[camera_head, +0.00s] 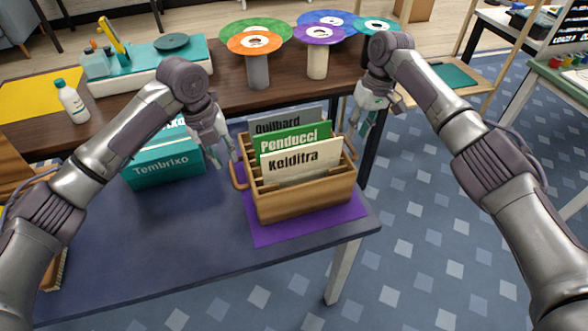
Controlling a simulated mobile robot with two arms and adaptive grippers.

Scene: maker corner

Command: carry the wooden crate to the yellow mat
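The wooden crate (305,203) stands on a purple mat (262,234) on the near dark-blue table. It holds upright folders labelled Quilbard, Penducci and Kelditra. A handle (237,178) sticks out on its left side, and another shows partly on its right. The yellow mat (40,97) lies on the brown table at the back left. My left gripper (226,164) is just above the left handle, its fingers apart with nothing between them.
A white bottle (73,103) stands at the yellow mat's right edge. A teal Tembrixo box (165,165) is left of the crate. A teal-topped machine (150,60) and stands with coloured discs (257,42) occupy the brown table (210,103). The blue table's front left is largely clear.

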